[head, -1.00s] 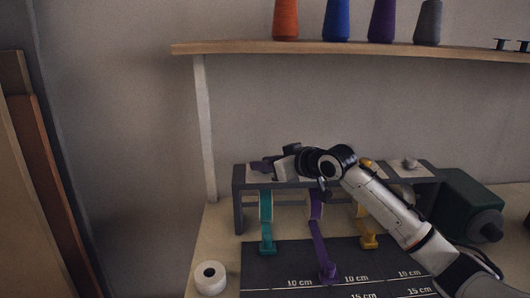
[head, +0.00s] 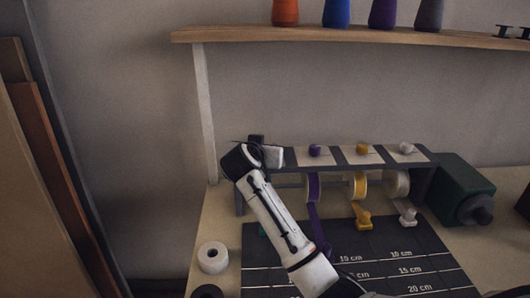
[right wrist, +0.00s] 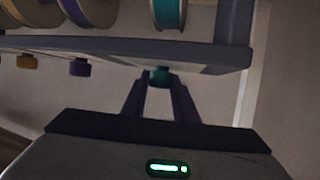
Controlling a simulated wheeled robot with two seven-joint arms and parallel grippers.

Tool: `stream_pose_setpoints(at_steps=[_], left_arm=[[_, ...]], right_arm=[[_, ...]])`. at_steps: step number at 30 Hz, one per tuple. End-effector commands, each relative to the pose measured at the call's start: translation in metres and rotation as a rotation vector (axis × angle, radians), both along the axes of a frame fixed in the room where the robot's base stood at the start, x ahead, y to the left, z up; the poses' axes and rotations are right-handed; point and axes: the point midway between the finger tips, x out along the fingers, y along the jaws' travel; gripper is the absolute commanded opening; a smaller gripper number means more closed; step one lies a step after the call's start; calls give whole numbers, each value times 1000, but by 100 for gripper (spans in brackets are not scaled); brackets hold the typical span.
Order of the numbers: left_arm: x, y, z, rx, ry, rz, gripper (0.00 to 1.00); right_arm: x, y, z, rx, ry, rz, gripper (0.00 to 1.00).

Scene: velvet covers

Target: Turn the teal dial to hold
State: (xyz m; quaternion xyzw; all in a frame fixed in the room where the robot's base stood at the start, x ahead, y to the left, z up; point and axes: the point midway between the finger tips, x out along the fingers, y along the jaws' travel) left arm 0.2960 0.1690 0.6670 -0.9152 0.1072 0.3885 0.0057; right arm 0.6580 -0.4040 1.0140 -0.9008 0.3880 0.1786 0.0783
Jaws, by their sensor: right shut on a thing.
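The teal dial (right wrist: 159,74) shows in the right wrist view, between the fingertips of my right gripper (right wrist: 160,83). The fingers are shut on it. The teal ribbon roll (right wrist: 169,14) hangs on the far side of the rail there. In the head view my right arm reaches to the left end of the grey dispenser rack (head: 425,157), and its wrist hides the teal dial and its label. Which mark the teal dial points at cannot be seen. My left gripper is not in view.
Purple (head: 315,150), yellow (head: 362,150) and pale grey (head: 407,148) dials stand on the rack to the right. A dark marked mat (head: 385,247) lies in front. A white roll (head: 212,257) stands at left, a green machine (head: 463,187) at right. A shelf (head: 350,36) hangs above.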

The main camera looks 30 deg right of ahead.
Motion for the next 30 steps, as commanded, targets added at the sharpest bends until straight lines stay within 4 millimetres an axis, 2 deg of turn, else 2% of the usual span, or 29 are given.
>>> stream_pose_setpoints(at_steps=[1, 3, 13, 17, 30], left_arm=[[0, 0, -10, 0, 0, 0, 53], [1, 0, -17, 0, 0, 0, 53], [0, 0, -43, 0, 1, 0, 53], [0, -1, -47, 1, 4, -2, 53], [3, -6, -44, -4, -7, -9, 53]], right_arm=[[2, 4, -6, 7, 2, -39, 4], [2, 3, -6, 5, 2, -98, 4], [1, 2, -5, 1, 4, -311, 4], [1, 1, -4, 0, 5, -359, 4], [0, 0, -2, 1, 6, -406, 4]])
